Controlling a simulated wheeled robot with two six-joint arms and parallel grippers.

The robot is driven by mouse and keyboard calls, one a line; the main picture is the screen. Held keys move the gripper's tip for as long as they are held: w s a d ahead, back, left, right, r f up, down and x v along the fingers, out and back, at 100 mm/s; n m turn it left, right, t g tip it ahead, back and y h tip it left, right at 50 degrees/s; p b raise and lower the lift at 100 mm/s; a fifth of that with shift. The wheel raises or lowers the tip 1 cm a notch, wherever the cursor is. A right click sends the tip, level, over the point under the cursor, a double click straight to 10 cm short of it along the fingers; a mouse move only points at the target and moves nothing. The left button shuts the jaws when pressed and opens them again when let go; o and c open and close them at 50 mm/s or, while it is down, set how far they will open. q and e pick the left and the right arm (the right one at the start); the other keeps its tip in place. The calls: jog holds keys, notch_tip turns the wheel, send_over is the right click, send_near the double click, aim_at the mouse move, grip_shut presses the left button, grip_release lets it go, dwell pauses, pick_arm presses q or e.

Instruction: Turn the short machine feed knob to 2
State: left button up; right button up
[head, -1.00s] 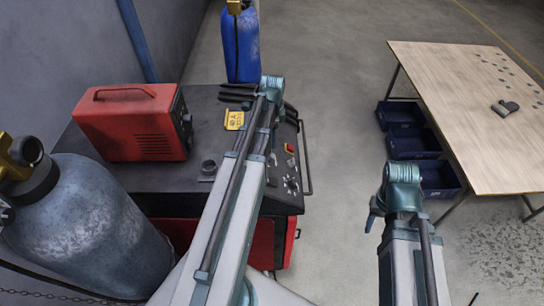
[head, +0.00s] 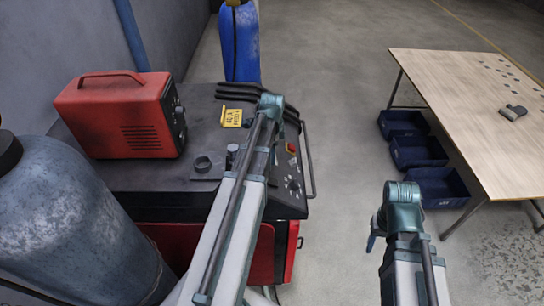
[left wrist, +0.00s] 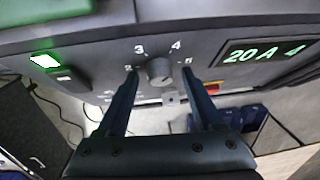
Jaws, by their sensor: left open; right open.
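In the left wrist view a round grey knob (left wrist: 160,72) sits on a dark panel (left wrist: 90,45) with the numbers 2, 3, 4 and 5 around it. I cannot tell where its pointer aims. A display (left wrist: 265,52) to its right reads 20 A 4. My left gripper (left wrist: 160,73) is open, with one finger on each side of the knob; contact is not clear. In the head view my left arm reaches over the black-and-red machine (head: 150,185), and its gripper is hidden. My right gripper (head: 373,241) is open and empty, away from the machine.
A red box (head: 125,115) and a yellow tag (head: 231,117) are on the machine's top. A gas cylinder (head: 75,225) stands at left, a blue one (head: 240,45) behind. A wooden table (head: 460,100) and blue bins (head: 418,150) are at right. Open floor lies between.

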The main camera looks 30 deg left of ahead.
pick_arm(q)
grip_shut()
dwell(0.3)
